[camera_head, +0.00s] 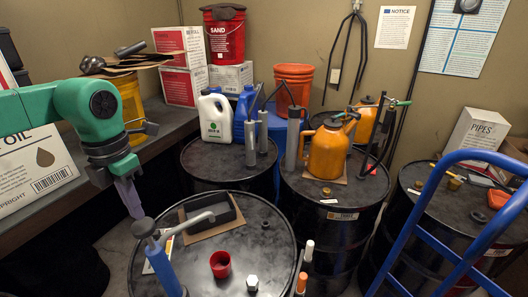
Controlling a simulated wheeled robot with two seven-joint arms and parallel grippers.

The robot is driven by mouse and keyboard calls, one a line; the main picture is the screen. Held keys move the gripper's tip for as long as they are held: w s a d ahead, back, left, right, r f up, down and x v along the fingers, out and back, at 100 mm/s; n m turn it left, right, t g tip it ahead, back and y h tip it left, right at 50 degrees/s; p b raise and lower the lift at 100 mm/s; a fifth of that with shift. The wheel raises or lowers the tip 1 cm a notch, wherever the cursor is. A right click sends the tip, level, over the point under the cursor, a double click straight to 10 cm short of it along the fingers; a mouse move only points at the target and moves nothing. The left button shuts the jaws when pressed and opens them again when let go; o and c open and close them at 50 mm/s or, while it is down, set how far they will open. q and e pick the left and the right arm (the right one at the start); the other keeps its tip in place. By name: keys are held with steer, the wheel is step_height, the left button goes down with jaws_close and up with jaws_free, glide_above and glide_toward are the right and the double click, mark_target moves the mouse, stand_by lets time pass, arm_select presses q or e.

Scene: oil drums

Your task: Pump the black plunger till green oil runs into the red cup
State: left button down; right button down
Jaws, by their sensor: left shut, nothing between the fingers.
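A red cup (220,264) stands upright on the nearest black drum (265,235). No green oil shows in it. To its left is a hand pump with a blue body (163,268) and a dark round plunger knob (144,228) on top. A grey spout (187,226) reaches right from the pump and ends above and behind the cup. My left gripper (136,212) hangs from the green arm, fingers pointing down, shut and empty, just above and left of the knob. Whether it touches the knob is hard to tell. My right gripper is out of view.
A dark tray (222,207) lies behind the spout, and a white-topped nut (252,283) sits right of the cup. Other drums with an orange jug (327,152) and white bottle (213,118) stand behind. A blue tubular frame (455,235) fills the right front.

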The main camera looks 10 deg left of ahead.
mark_target(142, 224)
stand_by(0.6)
arm_select(q)
step_height(142, 224, down, 7)
steer(key=b, duration=0.5)
steer(key=shift+r, duration=0.15)
step_height(142, 224, up, 7)
steer(key=p, duration=0.5)
steer(key=shift+r, duration=0.1)
steer(key=shift+f, duration=0.2)
step_height(142, 224, up, 5)
steer(key=shift+f+p, duration=0.2)
steer(key=shift+p, duration=1.05)
steer(key=shift+s+r, duration=0.1)
steer(key=shift+r, duration=0.1)
